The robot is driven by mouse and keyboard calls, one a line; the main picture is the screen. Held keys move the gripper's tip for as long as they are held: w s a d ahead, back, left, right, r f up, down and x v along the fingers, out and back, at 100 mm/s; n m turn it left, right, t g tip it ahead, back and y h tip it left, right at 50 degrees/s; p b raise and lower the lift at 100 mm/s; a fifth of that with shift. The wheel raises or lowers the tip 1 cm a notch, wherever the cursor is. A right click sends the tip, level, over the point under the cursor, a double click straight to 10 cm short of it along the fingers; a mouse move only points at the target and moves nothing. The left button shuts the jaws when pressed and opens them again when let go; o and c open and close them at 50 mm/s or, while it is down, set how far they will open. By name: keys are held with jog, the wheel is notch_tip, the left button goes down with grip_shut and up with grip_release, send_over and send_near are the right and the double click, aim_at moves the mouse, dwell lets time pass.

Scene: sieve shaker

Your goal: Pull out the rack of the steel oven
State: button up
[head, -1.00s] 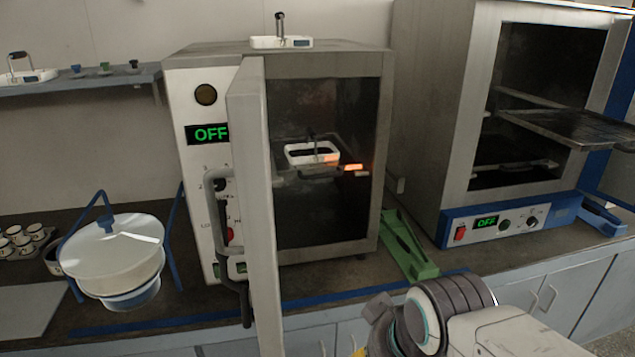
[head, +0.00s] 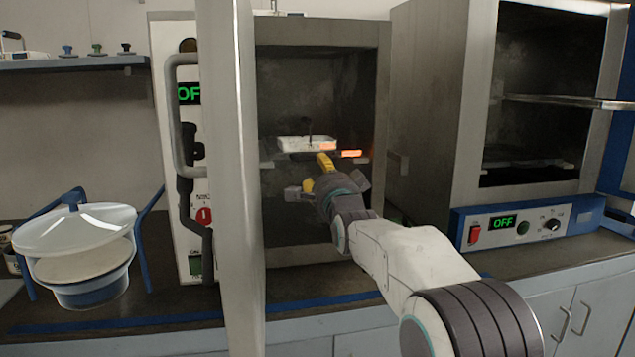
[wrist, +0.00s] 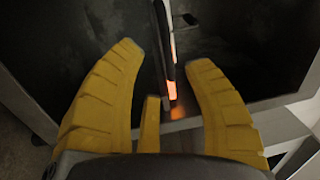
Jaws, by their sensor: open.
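The grey steel oven with the white panel (head: 371,60) stands open, its door swung out to the left. Inside, a rack (head: 361,160) bears a white tray (head: 292,143) with an upright dark handle. My gripper (head: 317,174) is at the opening, just in front of and below the tray, with its yellow fingers one above the other. In the wrist view my open gripper (wrist: 163,58) has a dark edge with an orange glow (wrist: 170,70) between its fingers. This seems to be the rack or tray seen edge-on; contact cannot be told.
The open door (head: 232,200) stands close to the left of my arm. At right, a second oven with a blue base (head: 590,212) has a rack (head: 570,101) sticking out.

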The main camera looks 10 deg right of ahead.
jog(key=shift+m+t, duration=0.4)
jog(key=shift+m, duration=0.1)
jog(key=shift+w+r+p, duration=0.15)
jog(key=shift+w+r, duration=0.1)
jog(key=shift+w, duration=1.15)
jog(key=shift+w+r+p, duration=0.1)
jog(key=shift+w+r, duration=0.1)
jog(key=shift+w, duration=1.2)
jog(key=shift+w+r+p, duration=0.15)
jog(key=shift+w+r, duration=0.1)
jog(key=shift+w, duration=1.15)
jog(key=shift+c, duration=0.4)
grip_shut()
